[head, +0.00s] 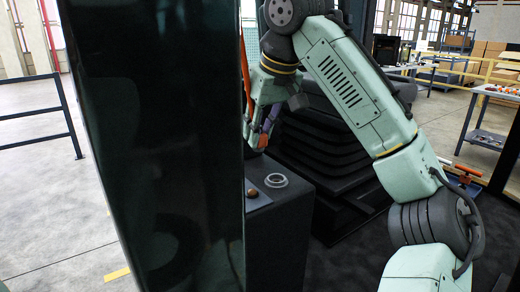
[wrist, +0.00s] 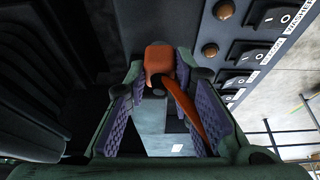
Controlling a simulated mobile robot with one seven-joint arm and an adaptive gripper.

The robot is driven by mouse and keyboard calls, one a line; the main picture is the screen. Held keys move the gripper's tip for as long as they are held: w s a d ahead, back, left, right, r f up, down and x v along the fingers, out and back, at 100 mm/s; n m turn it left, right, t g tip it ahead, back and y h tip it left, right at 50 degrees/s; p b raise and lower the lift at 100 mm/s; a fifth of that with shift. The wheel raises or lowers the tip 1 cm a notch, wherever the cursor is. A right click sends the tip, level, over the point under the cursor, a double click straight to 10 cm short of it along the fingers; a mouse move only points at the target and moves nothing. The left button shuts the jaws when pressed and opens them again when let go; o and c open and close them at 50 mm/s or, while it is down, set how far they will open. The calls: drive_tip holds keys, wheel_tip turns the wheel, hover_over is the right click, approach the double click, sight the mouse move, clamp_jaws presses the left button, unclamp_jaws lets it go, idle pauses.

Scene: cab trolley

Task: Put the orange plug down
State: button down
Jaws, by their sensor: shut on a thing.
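The orange plug (wrist: 158,58) shows in the wrist view between the tips of my gripper (wrist: 160,78), whose purple-padded fingers are shut on it. An orange cable runs from the plug down and to the right between the fingers. In the head view my gripper (head: 261,133) points down near the back end of the dark console. I cannot tell whether the plug touches a surface.
The dark console (head: 288,222) carries a grey ring (head: 276,180) and a brown knob (head: 252,193). Rocker switches (wrist: 270,16) line the panel at the wrist view's right. A dark pillar (head: 150,150) blocks the head view's left. A black ribbed seat or bellows (head: 335,150) stands behind my arm.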

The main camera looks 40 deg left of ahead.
sight(263, 139)
drive_tip(key=shift+f, duration=2)
drive_tip(key=shift+f, duration=0.15)
drive_tip(key=c, duration=1.4)
unclamp_jaws()
drive_tip(key=shift+o, duration=0.2)
drive_tip(key=v, duration=1.2)
drive_tip(key=shift+b, duration=0.35)
drive_tip(key=shift+s, duration=0.1)
